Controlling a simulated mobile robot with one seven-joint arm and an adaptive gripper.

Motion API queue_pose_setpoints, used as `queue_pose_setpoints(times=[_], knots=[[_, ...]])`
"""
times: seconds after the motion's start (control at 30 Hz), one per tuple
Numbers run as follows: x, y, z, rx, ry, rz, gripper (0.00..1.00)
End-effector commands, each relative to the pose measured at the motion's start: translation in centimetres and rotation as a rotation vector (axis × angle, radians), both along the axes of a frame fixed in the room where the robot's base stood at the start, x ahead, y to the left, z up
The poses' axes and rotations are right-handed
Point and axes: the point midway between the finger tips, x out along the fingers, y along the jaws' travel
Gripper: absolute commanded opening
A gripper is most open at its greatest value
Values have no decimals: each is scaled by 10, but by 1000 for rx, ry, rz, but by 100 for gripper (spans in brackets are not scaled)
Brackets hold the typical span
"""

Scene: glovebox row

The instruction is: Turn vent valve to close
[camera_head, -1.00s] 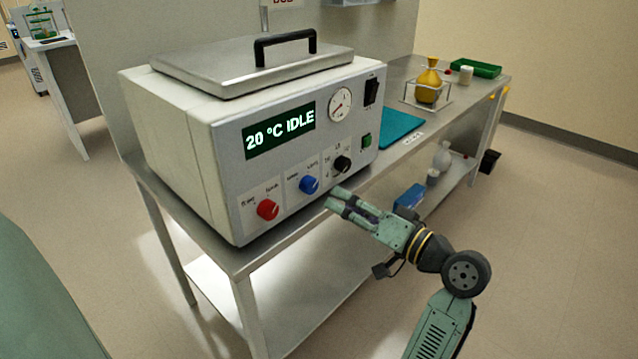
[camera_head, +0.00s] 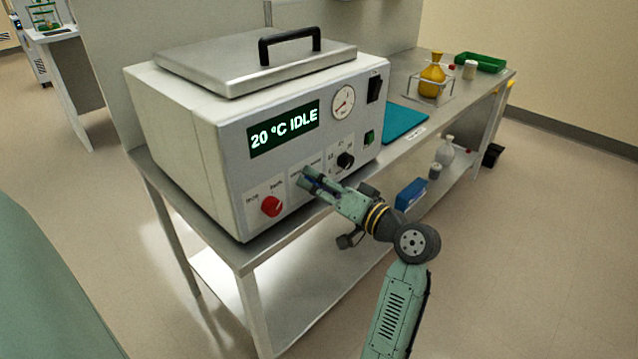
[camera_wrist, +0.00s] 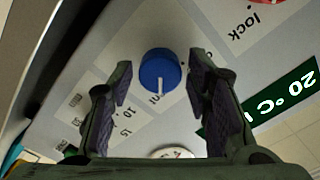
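The blue knob (camera_wrist: 158,68) is on the front panel of a white oven-like box (camera_head: 200,130). A white pointer line on it points down in the wrist view, and its label is partly hidden. My gripper (camera_head: 307,178) is at the panel in front of this knob, which it mostly hides in the head view. In the wrist view my gripper (camera_wrist: 160,80) is open, one finger on each side of the blue knob, with gaps between. A red knob (camera_head: 271,206) is to the left and a black knob (camera_head: 345,160) to the right.
The panel also has a display (camera_head: 284,128) reading 20 °C IDLE, a gauge (camera_head: 343,102) and a black switch (camera_head: 374,88). The box stands on a metal bench (camera_head: 400,150). A teal mat (camera_head: 404,121) lies right of it. Open floor is in front.

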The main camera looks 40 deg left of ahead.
Motion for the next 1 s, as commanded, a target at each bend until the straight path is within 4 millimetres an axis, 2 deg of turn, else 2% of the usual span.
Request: queue_pose_setpoints(times=[0.07, 0.6, 1.0], knots=[[0, 0, 0, 0, 0, 0, 37], [0, 0, 0, 0, 0, 0, 3], [1, -1, -3, -7, -97, -2, 3]])
